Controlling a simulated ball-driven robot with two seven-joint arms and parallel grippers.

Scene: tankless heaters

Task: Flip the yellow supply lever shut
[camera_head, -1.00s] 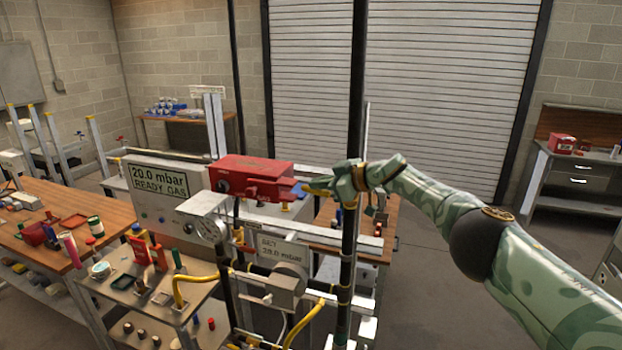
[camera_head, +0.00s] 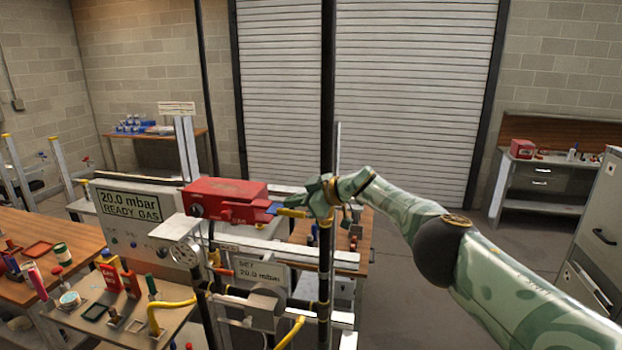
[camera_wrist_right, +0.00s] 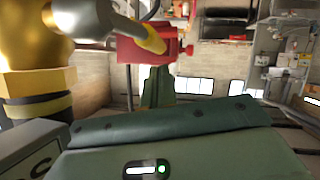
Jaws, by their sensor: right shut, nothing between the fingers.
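The yellow supply lever (camera_head: 292,212) sticks out about level to the left of the upright black pipe (camera_head: 325,245), at the right end of the red box (camera_head: 228,200). My right gripper (camera_head: 316,198) is shut and empty, close above and beside the lever's pipe end. I cannot tell whether it touches the lever. In the right wrist view the yellow lever (camera_wrist_right: 140,34) reaches across the top from a large brass valve body (camera_wrist_right: 35,50), with the red box behind it. My left gripper is not in view.
A white panel reading "20.0 mbar READY GAS" (camera_head: 130,222) stands left of the red box. A round gauge (camera_head: 185,253) and yellow hoses are below. A bench with bottles (camera_head: 130,310) is at lower left. Open floor (camera_head: 450,225) lies to the right.

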